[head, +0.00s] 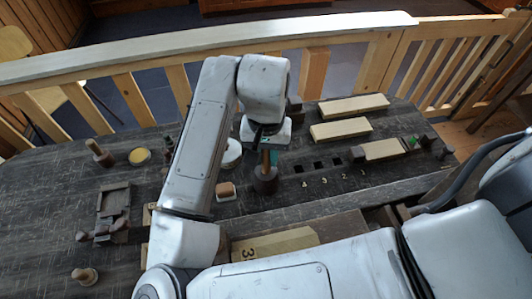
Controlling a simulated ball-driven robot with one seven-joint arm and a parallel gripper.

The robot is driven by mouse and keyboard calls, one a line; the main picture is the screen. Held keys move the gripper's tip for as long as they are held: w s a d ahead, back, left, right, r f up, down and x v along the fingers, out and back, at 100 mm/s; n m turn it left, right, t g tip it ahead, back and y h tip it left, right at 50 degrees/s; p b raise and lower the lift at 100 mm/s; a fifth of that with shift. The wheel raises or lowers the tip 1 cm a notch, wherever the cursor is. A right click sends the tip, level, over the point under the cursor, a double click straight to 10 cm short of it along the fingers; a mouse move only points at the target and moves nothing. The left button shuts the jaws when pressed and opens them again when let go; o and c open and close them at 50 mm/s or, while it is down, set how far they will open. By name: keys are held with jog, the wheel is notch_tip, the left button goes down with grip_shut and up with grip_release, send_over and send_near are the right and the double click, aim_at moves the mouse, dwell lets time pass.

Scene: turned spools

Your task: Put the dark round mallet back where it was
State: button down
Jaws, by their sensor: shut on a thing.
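The dark round mallet (265,180) is in the head view, right of my forearm, with its dark brown head low and its handle upward. My gripper (267,156) points down over it and is shut on the handle. The jaws are small and partly hidden by my wrist. The mallet looks upright; I cannot tell whether its head touches the table. A row of dark square holes with pale numbers lies just to its right (318,166).
Pale wooden blocks (340,130) lie at the back right. A small block (226,190) and a white round thing (232,152) are close left of the mallet. A wooden tray (113,205) and turned pieces (98,152) stand at left. A railing (140,75) runs behind the table.

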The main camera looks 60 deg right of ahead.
jog(key=c, duration=0.9)
grip_release()
jog(key=shift+f, duration=0.15)
notch_tip(320, 180, up, 12)
jog(key=shift+f+p, duration=0.2)
jog(key=shift+p, duration=0.3)
jog(key=shift+r, duration=0.4)
